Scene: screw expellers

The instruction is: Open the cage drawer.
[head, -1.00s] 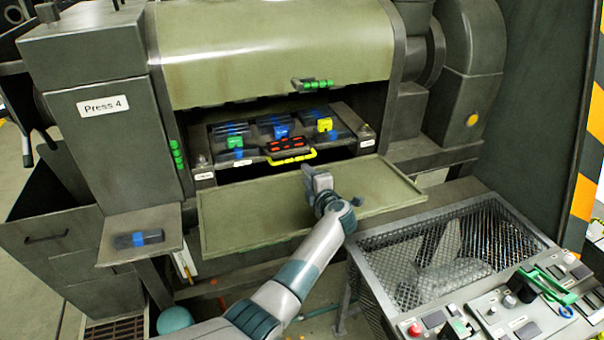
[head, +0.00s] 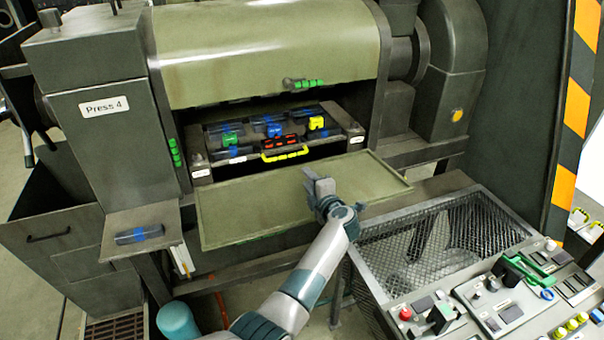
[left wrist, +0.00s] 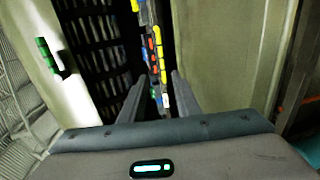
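The cage drawer (head: 240,156) sits in the opening of the press, below the curved cover. Its front has a yellow-and-black handle (head: 285,154) and a red-and-black piece (head: 286,142) just above it. My left gripper (head: 316,180) is over the lower tray, in front of and to the right of the handle, apart from it. In the left wrist view its two fingers (left wrist: 153,95) stand apart with nothing held; the colored drawer parts (left wrist: 156,50) show beyond and between them. My right gripper is not in view.
A flat green tray (head: 240,220) sticks out below the drawer. A mesh basket (head: 470,225) and control panel (head: 510,300) stand at the right. A small side shelf (head: 135,250) is at the left. The curved cover (head: 265,50) lies above.

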